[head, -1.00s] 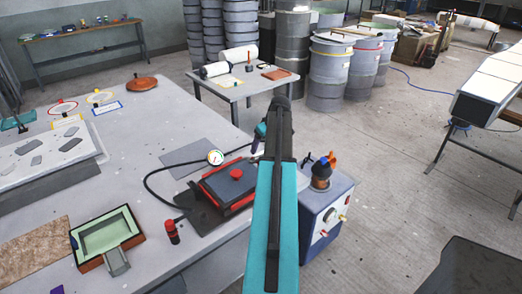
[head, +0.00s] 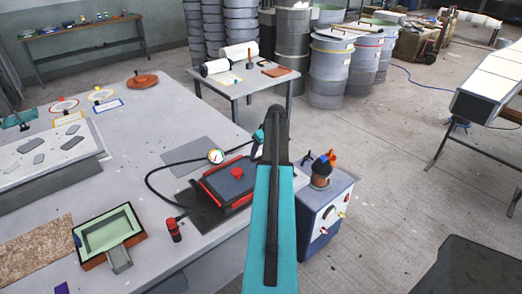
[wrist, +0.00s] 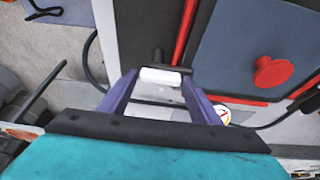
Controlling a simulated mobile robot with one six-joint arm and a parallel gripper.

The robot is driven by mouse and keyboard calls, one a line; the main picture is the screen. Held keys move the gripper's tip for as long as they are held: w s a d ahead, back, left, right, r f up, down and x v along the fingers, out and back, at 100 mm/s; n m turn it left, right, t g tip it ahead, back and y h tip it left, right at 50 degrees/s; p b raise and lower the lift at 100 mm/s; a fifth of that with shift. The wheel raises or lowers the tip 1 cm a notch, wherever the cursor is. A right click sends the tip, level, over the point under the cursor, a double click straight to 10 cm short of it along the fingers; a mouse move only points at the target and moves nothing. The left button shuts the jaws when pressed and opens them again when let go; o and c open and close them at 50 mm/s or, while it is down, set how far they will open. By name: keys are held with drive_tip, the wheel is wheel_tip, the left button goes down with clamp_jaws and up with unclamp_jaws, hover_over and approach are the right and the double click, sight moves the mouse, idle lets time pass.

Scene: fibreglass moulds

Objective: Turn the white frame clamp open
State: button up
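The mould press (head: 215,190) on the grey bench has a red frame and a grey lid with a red knob (head: 237,173); both also show in the wrist view, lid (wrist: 235,50) and knob (wrist: 272,72). The white frame clamp (wrist: 160,76) is a short white bar by a black fitting at the frame's edge. My gripper (wrist: 159,80) has its two purple fingers spread, one at each end of the white bar. Whether they touch it I cannot tell. In the head view my arm hides the clamp, and only the teal end of my gripper (head: 258,136) shows behind the frame.
A pressure gauge (head: 216,156) with a black hose stands behind the press. A red-topped valve (head: 174,229) and a green mould (head: 108,232) lie left of it. A grey-blue pump unit (head: 325,205) stands right of my arm.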

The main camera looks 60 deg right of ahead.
drive_tip(key=c, duration=0.6)
drive_tip(key=shift+m+b, duration=0.45)
drive_tip(key=shift+m, duration=0.05)
drive_tip(key=shift+w+a+f+m+h+b, duration=0.15)
drive_tip(key=shift+m+h+b, duration=0.25)
drive_tip(key=shift+m+b, duration=0.25)
drive_tip(key=m, duration=0.1)
drive_tip(key=m+g+h+b, duration=0.1)
drive_tip(key=m, duration=0.1)
drive_tip(key=m+b, duration=0.1)
drive_tip(key=m, duration=0.1)
drive_tip(key=shift+w+g+h, duration=0.3)
drive_tip(key=shift+g, duration=0.1)
drive_tip(key=m+b, duration=0.1)
drive_tip(key=m, duration=0.1)
drive_tip(key=m+g+b, duration=0.1)
drive_tip(key=m, duration=0.1)
drive_tip(key=m+g+b, duration=0.1)
drive_tip(key=m, duration=0.1)
drive_tip(key=shift+w+d+m+h, duration=0.25)
drive_tip(key=shift+w+h, duration=0.05)
drive_tip(key=shift+h, duration=0.1)
drive_tip(key=shift+m+g+b, duration=0.9)
drive_tip(key=shift+m+g, duration=0.1)
drive_tip(key=shift+m, duration=1.1)
drive_tip(key=o, duration=1)
